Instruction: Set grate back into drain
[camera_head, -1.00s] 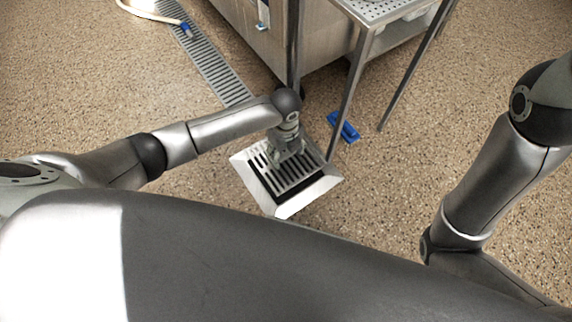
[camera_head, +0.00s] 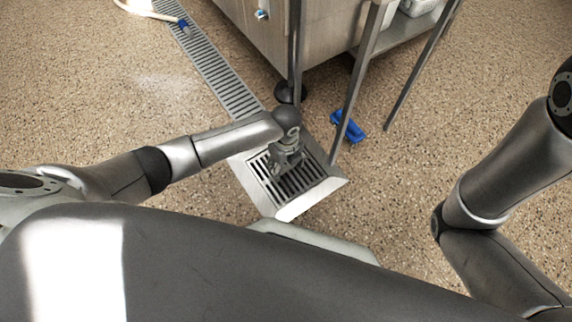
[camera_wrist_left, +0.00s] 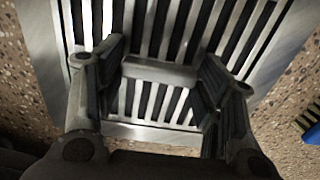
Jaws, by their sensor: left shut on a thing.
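The slotted metal grate (camera_head: 303,181) lies within the square steel frame of the drain (camera_head: 318,197) in the head view, at or very near the level of the rim. I cannot tell whether it is fully seated on all sides. My left gripper (camera_head: 284,164) points down over the grate's far-left part, which it partly hides. In the left wrist view its fingers (camera_wrist_left: 160,66) close on the two ends of a short raised bar (camera_wrist_left: 160,72) on the grate. My right arm shows at the right, but its gripper is out of view.
A long slotted channel (camera_head: 222,75) runs from the drain to the far left. A steel table leg (camera_head: 352,98) stands close to the drain's right side, with a blue object (camera_head: 347,127) beside it. A hose (camera_head: 150,12) lies far back. Speckled floor is clear at left and right.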

